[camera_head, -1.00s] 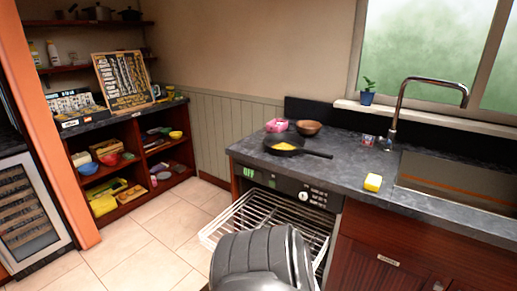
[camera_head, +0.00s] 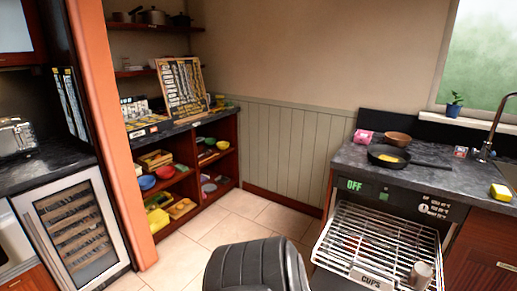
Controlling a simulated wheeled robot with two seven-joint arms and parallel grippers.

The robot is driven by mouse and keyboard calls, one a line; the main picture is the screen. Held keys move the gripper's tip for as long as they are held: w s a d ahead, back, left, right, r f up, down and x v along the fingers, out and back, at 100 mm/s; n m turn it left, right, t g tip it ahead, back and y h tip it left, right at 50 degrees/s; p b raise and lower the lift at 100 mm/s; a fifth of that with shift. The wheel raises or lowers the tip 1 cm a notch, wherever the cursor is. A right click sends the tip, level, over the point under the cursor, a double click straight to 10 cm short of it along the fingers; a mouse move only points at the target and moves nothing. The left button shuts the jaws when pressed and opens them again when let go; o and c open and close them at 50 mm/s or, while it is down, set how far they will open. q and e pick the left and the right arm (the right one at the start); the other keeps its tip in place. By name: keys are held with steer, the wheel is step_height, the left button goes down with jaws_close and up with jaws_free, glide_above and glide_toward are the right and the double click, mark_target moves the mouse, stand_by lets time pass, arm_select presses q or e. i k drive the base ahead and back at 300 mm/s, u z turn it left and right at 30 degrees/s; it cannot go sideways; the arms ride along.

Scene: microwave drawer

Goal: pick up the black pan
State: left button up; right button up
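The black pan (camera_head: 390,157) stands on the dark counter at the right, above the pulled-out rack. Something yellow lies in it, and its handle points right. Neither of my grippers shows in the head view. A dark ribbed shape at the bottom middle appears to be part of my own body.
A wire rack drawer (camera_head: 378,247) labelled CUPS sticks out below the counter (camera_head: 345,158), with a metal cup (camera_head: 421,275) in it. A brown bowl (camera_head: 397,139), a pink item (camera_head: 363,136) and a yellow sponge (camera_head: 501,192) are on the counter. Tiled floor (camera_head: 215,240) is open at the middle left.

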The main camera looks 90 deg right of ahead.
mark_target(383, 156)
steer(key=z, duration=1.65)
steer(key=i, duration=2.85)
steer(key=z, duration=2.7)
steer(key=i, duration=0.55)
steer(key=z, duration=2.1)
